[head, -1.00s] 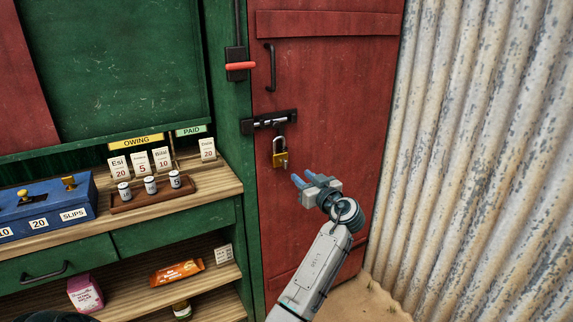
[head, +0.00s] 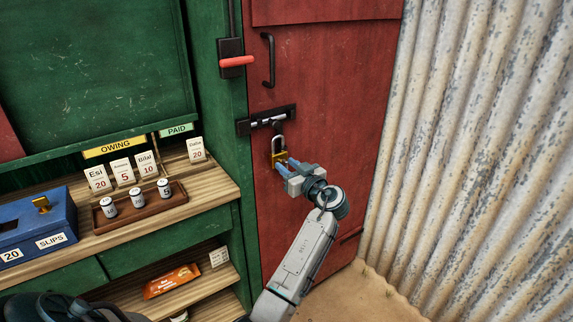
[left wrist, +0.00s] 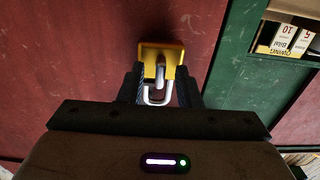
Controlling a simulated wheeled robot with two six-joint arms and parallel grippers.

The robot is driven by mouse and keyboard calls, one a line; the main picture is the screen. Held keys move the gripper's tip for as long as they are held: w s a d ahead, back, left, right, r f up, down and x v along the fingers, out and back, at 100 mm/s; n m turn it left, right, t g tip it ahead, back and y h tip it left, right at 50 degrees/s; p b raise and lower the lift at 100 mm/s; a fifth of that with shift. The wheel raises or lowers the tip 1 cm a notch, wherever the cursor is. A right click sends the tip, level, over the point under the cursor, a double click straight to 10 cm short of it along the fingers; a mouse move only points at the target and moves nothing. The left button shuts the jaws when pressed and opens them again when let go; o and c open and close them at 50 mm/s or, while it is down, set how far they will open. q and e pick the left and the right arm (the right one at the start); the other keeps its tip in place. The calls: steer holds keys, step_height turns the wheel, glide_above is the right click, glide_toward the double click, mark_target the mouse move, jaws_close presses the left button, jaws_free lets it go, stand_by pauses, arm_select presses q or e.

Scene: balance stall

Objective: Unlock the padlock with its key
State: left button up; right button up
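A yellow padlock (head: 279,158) with a grey shackle hangs from the dark bolt (head: 267,121) on the red door. In the left wrist view, which is upside down, the padlock body (left wrist: 161,54) shows with its shackle below it. A small silver piece stands out from the padlock's face there; I cannot tell for sure whether it is the key. In the left wrist view the gripper (left wrist: 160,92) has one finger on each side of the padlock; contact is unclear. My right gripper is out of view.
The red door (head: 320,90) has a handle (head: 268,60). A red lever (head: 236,61) is on the green frame. At left, a wooden counter (head: 215,190) holds a blue box (head: 35,225), a tray (head: 125,220) of small jars and name cards. Corrugated metal (head: 480,150) stands at right.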

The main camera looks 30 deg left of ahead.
arm_select(q)
jaws_close()
steer(key=shift+m, duration=0.3)
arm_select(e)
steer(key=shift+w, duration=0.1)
arm_select(q)
steer(key=shift+m+b, duration=0.35)
steer(key=shift+m, duration=0.85)
steer(key=shift+w+f+m+p, duration=0.1)
steer(key=shift+m+p, duration=1.35)
steer(key=shift+m, duration=2.35)
steer(key=shift+w+m+p, duration=0.1)
steer(key=shift+m+p, duration=1.35)
steer(key=shift+m, duration=2.35)
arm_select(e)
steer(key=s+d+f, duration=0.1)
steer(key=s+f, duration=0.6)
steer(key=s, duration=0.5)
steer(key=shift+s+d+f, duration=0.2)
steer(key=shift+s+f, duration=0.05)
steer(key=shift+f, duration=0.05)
